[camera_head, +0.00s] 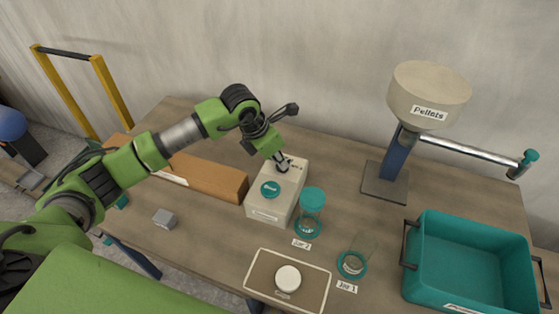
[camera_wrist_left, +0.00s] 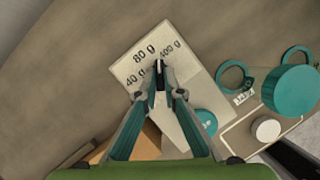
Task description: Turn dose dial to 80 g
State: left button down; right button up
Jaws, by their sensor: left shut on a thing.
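A pale dispenser box (camera_head: 262,211) stands mid-table with a teal round button on top; it also shows in the left wrist view (camera_wrist_left: 190,65). My left gripper (camera_head: 282,165) points down onto that end. In the left wrist view its fingers (camera_wrist_left: 158,92) are shut on the dark dose dial (camera_wrist_left: 159,70), mostly hidden between the fingertips. The dial's dark tip lies between the 80 g and right-hand labels; its exact setting is unclear.
A teal-lidded jar (camera_head: 312,201) and an open jar (camera_head: 354,261) stand right of the box. A tray (camera_head: 262,277) with a white cap is in front. A teal crate (camera_head: 470,235), a pellet hopper (camera_head: 427,90) and a brown carton (camera_head: 215,177) stand around.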

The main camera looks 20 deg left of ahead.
pick_arm(q)
jog(key=n, duration=0.1)
jog(key=n+y+b, duration=0.1)
jog(key=n, duration=0.1)
jog(key=n+b, duration=0.1)
jog(key=n, duration=0.1)
jog(key=shift+s+d+t+y, duration=0.1)
jog(key=shift+d+t+y, duration=0.2)
jog(key=shift+t, duration=0.1)
jog(key=shift+n+y+b, duration=0.4)
jog(key=shift+n+b, duration=0.25)
jog(key=shift+n, duration=0.25)
jog(key=shift+r, duration=0.1)
jog(key=c, duration=2.2)
grip_release()
jog(key=shift+o, duration=0.2)
jog(key=v, duration=1.2)
